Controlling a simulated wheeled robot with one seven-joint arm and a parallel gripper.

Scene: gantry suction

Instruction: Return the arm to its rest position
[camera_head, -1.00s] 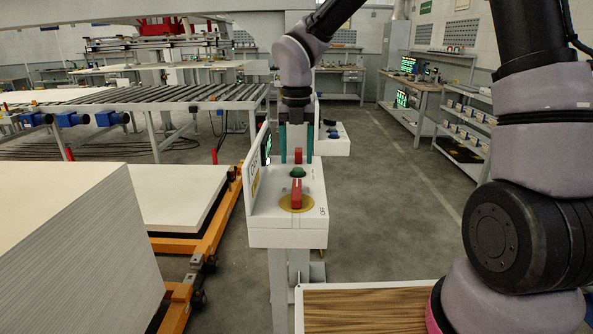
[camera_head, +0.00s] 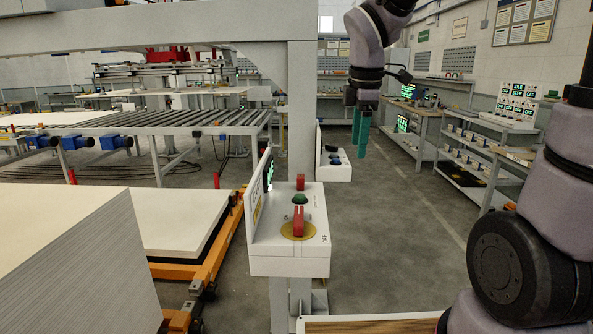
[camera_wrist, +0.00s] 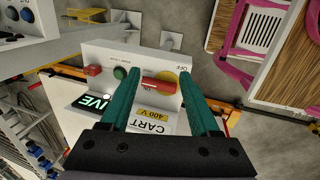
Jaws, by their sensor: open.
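My gripper (camera_head: 362,128) hangs in the air in the head view, fingers pointing down, up and to the right of the white control box. Its teal fingers are apart with nothing between them. The wrist view shows the open fingers (camera_wrist: 158,108) with the control box beyond them. The control box (camera_head: 290,265) carries a red rotary switch (camera_head: 298,221) on a yellow disc, a green button (camera_head: 299,198) and a red block (camera_head: 300,181). The gripper is apart from all of these.
A stack of pale boards (camera_head: 75,262) stands at the left, with an orange cart frame (camera_head: 212,245) beside it. A grey gantry post (camera_head: 301,110) rises behind the box. Shelves (camera_head: 470,145) line the right. The floor (camera_head: 395,235) between is clear.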

